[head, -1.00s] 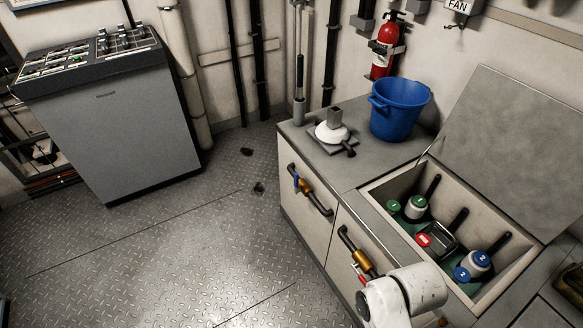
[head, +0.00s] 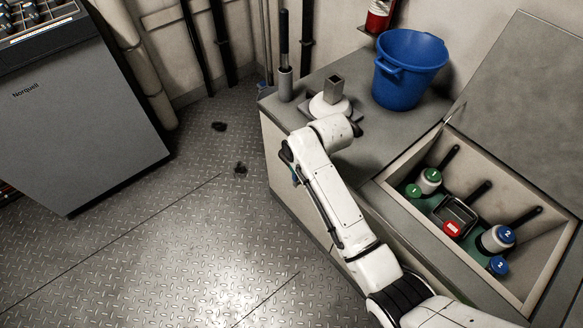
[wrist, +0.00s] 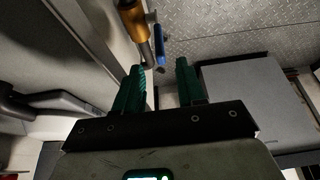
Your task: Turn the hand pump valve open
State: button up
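The blue valve handle (wrist: 159,47) shows in the wrist view beside a brass valve body (wrist: 133,22) on dark pipe. The handle lies just beyond and between my fingertips, apart from them as far as I can tell. My gripper (wrist: 159,66) has two green fingers spread apart with nothing between them. In the head view a bit of the blue handle (head: 295,178) shows at the cabinet front, left of my white arm. My arm hides the brass body, and my fingers cannot be made out there. The pump's white round base with a square socket (head: 331,103) sits on the countertop.
A blue bucket (head: 408,72) stands on the counter behind the pump. An open chiller (head: 412,190) with several labelled containers is at the right, its lid raised. A grey console (head: 80,110) stands at the left. The floor (head: 190,240) between is mostly clear.

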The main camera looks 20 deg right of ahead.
aim_at(293, 178)
jog(key=b+x, duration=0.2)
jog(key=x, duration=0.7)
jog(key=shift+f, duration=0.15)
jog(key=shift+c, duration=0.4)
grip_shut()
